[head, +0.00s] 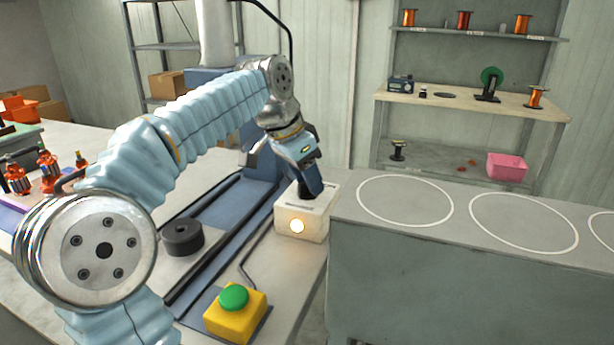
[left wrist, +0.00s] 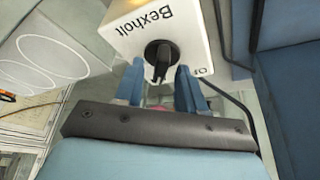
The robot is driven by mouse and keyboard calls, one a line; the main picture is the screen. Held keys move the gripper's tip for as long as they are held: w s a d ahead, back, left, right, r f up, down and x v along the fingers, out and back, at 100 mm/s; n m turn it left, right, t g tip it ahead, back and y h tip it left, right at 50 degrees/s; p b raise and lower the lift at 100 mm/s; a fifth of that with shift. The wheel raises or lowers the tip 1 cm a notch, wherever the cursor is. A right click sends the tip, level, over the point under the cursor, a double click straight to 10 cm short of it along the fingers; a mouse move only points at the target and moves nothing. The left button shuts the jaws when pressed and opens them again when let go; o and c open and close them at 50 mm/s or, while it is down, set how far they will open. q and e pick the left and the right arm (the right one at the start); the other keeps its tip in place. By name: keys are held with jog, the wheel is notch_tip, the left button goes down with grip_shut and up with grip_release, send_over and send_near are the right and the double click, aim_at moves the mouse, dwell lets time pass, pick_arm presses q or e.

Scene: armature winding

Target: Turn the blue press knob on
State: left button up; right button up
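The white control box (head: 303,222) stands at the end of the blue press (head: 240,210), with a glowing amber lamp (head: 297,226) on its front. In the left wrist view its face (left wrist: 130,25) reads "Bexholt" and carries a black rotary knob (left wrist: 161,58). No blue knob shows. My left gripper (head: 312,188) points down over the box. In the left wrist view the gripper (left wrist: 160,78) is open, with one blue finger on each side of the knob's grip bar; I cannot tell if they touch it. The head view hides the knob behind the gripper. My right gripper is not in view.
A yellow box with a green button (head: 234,298) and a black round part (head: 183,238) sit left of the control box. A grey counter with white circles (head: 405,201) stands close on the right. Shelves with copper spools (head: 464,20) are behind.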

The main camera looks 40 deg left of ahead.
pick_arm(q)
jog(key=shift+r, duration=0.1)
jog(key=v, duration=1.3)
jog(key=shift+s+r, duration=0.2)
jog(key=shift+r, duration=0.1)
